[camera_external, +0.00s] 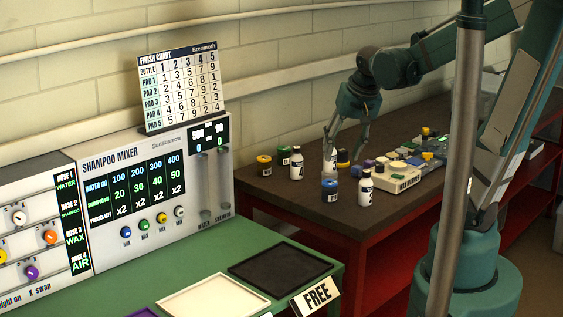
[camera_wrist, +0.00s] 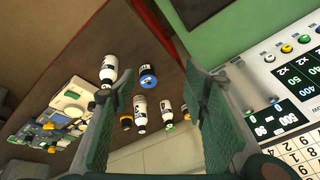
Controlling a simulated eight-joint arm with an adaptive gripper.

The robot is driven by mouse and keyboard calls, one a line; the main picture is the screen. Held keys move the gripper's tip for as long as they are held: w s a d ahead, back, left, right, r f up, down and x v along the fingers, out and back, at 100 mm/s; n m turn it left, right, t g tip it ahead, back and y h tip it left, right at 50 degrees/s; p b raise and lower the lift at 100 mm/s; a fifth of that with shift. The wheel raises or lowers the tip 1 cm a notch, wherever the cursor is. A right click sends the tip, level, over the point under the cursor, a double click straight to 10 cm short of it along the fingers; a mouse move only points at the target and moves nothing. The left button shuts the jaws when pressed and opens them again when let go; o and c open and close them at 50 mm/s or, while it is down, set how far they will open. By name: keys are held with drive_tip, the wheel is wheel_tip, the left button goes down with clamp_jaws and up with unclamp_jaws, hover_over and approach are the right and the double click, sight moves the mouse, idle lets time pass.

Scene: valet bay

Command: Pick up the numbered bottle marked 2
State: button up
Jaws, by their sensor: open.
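My gripper (camera_external: 343,148) is open and points down above the table, close to the middle bottle. In the wrist view my gripper (camera_wrist: 159,68) is open with nothing held. A white bottle (camera_wrist: 140,112) and a smaller one (camera_wrist: 166,109) appear between its fingers; another bottle (camera_wrist: 109,67) is beyond the left finger.
A cream device (camera_external: 398,177) and small blocks lie to the right. A green bench (camera_external: 205,273) with trays stands in front.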

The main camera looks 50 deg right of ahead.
sight(368, 171)
drive_tip(key=d+f+m+g+p, duration=0.1)
drive_tip(key=d+f+m, duration=0.2)
drive_tip(key=d, duration=0.2)
drive_tip(key=w+d+f+m+g+p, duration=0.1)
drive_tip(key=d+f+m+p, duration=0.1)
drive_tip(key=d+f+m, duration=0.1)
drive_tip(key=w+d+f+m+g+p, duration=0.1)
drive_tip(key=d+f+m, duration=0.2)
drive_tip(key=d, duration=0.3)
drive_tip(key=shift+w+d+f+m+g+y, duration=0.15)
drive_tip(key=shift+d+m+g+y, duration=0.15)
drive_tip(key=shift+m+g, duration=0.15)
drive_tip(key=shift+s+d+f+m+p, duration=0.2)
drive_tip(key=shift+d+f+m+p, duration=0.25)
drive_tip(key=shift+d+f, duration=0.1)
drive_tip(key=shift+f, duration=0.15)
drive_tip(key=shift+f, duration=1.15)
drive_tip(key=shift+f, duration=0.1)
drive_tip(key=shift+w+f, duration=0.2)
drive_tip(key=shift+f, duration=2.35)
drive_tip(key=shift+c, duration=0.5)
